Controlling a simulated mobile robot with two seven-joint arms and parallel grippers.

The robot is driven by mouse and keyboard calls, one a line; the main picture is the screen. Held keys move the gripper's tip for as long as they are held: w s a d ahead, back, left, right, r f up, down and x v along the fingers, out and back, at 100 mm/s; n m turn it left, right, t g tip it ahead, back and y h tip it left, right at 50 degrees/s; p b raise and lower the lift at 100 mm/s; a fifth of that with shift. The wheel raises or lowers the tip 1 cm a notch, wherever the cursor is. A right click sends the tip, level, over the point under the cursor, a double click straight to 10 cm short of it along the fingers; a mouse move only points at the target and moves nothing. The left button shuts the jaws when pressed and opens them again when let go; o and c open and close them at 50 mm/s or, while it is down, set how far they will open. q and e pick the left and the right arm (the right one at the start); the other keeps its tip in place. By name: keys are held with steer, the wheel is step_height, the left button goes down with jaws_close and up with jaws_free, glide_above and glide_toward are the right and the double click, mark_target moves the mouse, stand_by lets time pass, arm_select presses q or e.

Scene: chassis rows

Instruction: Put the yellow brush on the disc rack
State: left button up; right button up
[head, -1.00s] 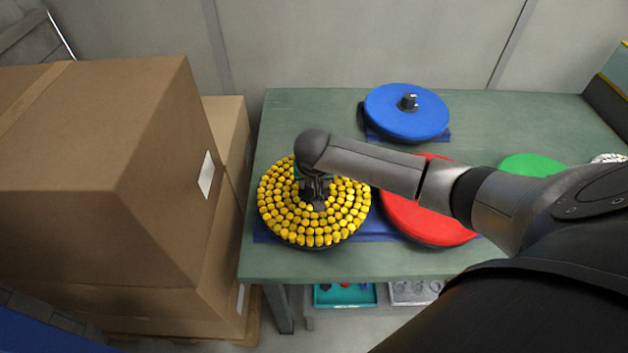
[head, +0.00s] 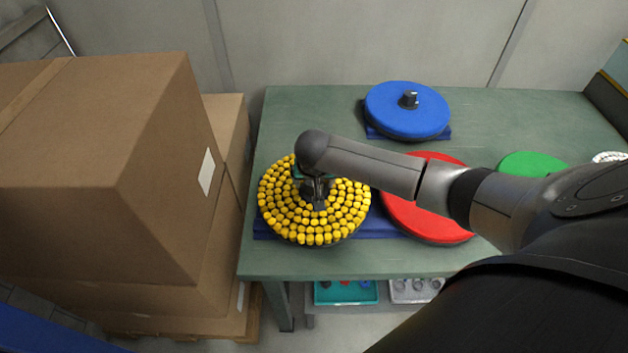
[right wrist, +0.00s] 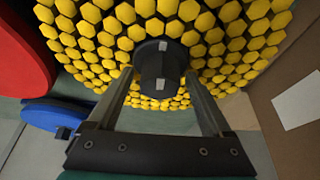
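The yellow brush (head: 285,223) is a round disc covered in yellow tufts, lying at the left end of the green table. Its dark central hub also shows in the right wrist view (right wrist: 158,68). My right gripper (head: 318,203) reaches down over the middle of the brush. In the right wrist view its two fingers (right wrist: 160,78) lie along both sides of the hub and appear to touch it. The brush still sits low at the table. I see no disc rack that I can identify. My left gripper is not in view.
A red disc (head: 432,222) lies right of the brush, partly under my arm. A blue disc (head: 390,108) is at the back, a green disc (head: 530,163) to the right. Stacked cardboard boxes (head: 90,220) stand left of the table (head: 300,112). Small trays (head: 345,293) sit below.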

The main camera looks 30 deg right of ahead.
steer(key=shift+s+f, duration=0.15)
steer(key=shift+f, duration=0.05)
steer(key=p+v, duration=0.3)
steer(key=v, duration=1.2)
steer(key=shift+r, duration=0.3)
